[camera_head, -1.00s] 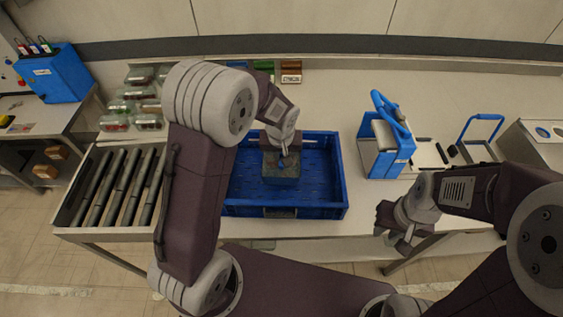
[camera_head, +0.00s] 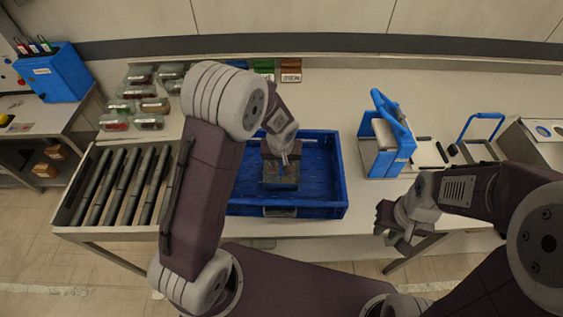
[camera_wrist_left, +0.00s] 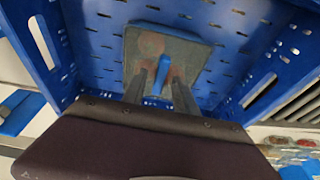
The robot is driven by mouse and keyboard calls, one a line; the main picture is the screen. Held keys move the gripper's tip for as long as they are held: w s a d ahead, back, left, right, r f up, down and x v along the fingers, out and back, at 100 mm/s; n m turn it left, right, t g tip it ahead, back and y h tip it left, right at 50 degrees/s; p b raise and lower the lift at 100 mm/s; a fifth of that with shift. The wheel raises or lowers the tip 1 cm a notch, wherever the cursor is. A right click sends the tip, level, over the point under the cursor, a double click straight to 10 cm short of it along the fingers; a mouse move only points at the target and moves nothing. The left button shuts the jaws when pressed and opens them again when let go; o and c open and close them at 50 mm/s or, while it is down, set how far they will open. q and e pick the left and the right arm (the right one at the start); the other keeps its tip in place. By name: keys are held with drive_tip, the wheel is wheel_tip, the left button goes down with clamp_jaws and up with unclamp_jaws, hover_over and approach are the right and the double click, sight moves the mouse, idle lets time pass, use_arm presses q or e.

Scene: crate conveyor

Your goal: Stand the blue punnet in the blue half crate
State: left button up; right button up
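The blue half crate (camera_head: 340,190) is a shallow slotted blue tray in the middle of the table; its slotted floor also fills the left wrist view (camera_wrist_left: 92,45). The blue punnet (camera_head: 280,184) is a small grey-looking box inside the crate's walls. In the left wrist view the punnet (camera_wrist_left: 190,58) shows a grey square top with an upright blue handle. My left gripper (camera_head: 287,157) reaches down from above with its fingers on either side of that handle. I cannot tell whether the punnet touches the crate floor. My right gripper (camera_head: 392,236) is empty, fingers apart, in front of the table edge.
A roller conveyor (camera_head: 120,187) adjoins the crate on the left. Several filled clear punnets (camera_head: 140,105) stand behind it. A blue-framed device (camera_head: 387,140) stands right of the crate. Green and brown boxes (camera_head: 290,71) stand at the back. Table between crate and device is clear.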

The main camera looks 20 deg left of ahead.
use_arm(q)
drive_tip(key=shift+r, duration=0.1)
drive_tip(key=shift+r, duration=0.3)
drive_tip(key=a+v, duration=0.1)
drive_tip(key=v, duration=1.1)
drive_tip(key=s+a+f+m+g, duration=0.1)
drive_tip(key=s+a+f, duration=0.1)
drive_tip(key=s, duration=0.5)
drive_tip(key=s+a+f+m+g+h, duration=0.1)
drive_tip(key=s+a+f, duration=0.1)
drive_tip(key=s+f, duration=0.2)
drive_tip(key=s, duration=0.3)
drive_tip(key=shift+f, duration=0.25)
drive_tip(key=shift+s, duration=0.1)
